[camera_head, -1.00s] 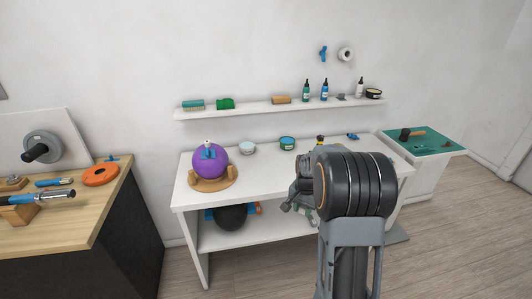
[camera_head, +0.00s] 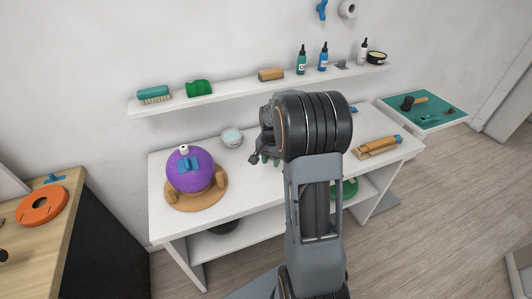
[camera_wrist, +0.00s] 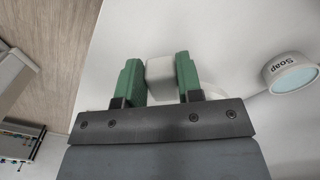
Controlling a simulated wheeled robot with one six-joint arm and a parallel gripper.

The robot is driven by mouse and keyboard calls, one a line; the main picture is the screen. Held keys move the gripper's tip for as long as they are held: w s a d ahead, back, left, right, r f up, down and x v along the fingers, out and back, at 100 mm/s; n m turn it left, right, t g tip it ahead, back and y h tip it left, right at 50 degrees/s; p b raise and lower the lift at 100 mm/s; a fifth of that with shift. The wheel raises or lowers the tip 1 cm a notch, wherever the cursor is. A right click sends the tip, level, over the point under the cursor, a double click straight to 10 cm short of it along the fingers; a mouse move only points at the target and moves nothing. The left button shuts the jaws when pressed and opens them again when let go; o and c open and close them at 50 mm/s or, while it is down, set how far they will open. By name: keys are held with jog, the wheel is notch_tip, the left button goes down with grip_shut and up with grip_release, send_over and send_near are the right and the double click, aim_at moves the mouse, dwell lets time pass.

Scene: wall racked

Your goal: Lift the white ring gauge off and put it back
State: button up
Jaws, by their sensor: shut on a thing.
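My gripper (camera_head: 266,160) hangs over the middle of the white workbench (camera_head: 260,190), mostly hidden behind my own arm in the head view. In the wrist view its green fingers (camera_wrist: 160,80) are shut on a pale white block-like thing (camera_wrist: 159,72). A pale curved shape shows beside the right finger. I cannot tell whether the held thing is the white ring gauge. A white ring (camera_head: 347,9) hangs on the wall. A purple ball (camera_head: 190,172) with a small white piece (camera_head: 183,149) on top sits in a wooden cradle.
A soap tin (camera_wrist: 291,73) stands right of the fingers in the wrist view. A wall shelf (camera_head: 235,98) carries a brush, bottles and jars. A wooden tool (camera_head: 378,147) lies on the bench's right.

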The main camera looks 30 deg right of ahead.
aim_at(271, 183)
jog(key=shift+f+b, duration=3.05)
jog(key=shift+f, duration=1.3)
jog(key=shift+f+b, duration=0.5)
jog(key=shift+f, duration=0.15)
jog(key=o, duration=1)
jog(key=shift+r, duration=0.15)
notch_tip(271, 183, up, 14)
jog(key=shift+f, duration=0.2)
jog(key=shift+w+n, duration=0.1)
jog(key=shift+n, duration=0.2)
jog(key=s+a+n+t, duration=0.4)
jog(key=s+a+n, duration=0.6)
jog(key=s+a, duration=0.5)
jog(key=shift+s+a+r, duration=0.25)
jog(key=shift+s+a, duration=0.1)
jog(key=shift+s, duration=0.5)
